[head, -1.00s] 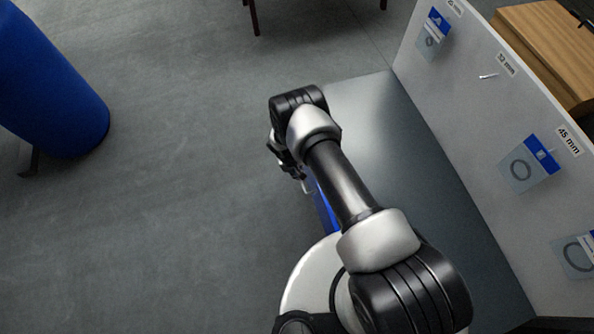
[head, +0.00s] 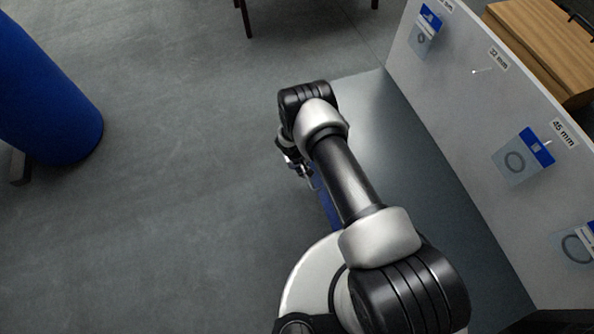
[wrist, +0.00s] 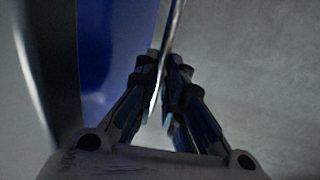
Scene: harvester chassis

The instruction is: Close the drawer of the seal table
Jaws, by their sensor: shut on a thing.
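The seal table (head: 400,140) has a dark grey top that runs behind my arm, with a panel standing along its right side. A blue drawer front (head: 327,203) shows as a narrow strip at the table's left edge, partly hidden by my arm. It fills the upper left of the wrist view (wrist: 108,50). My gripper (head: 300,172) is beside this front. In the wrist view my gripper (wrist: 163,82) is shut on a thin metal bar handle (wrist: 170,28). How far the drawer stands out cannot be told.
Bagged seal rings (head: 522,158) hang on the white panel (head: 470,110). A wooden box (head: 545,45) stands behind it. A large blue cylinder (head: 45,100) is at the far left. The grey floor between is clear.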

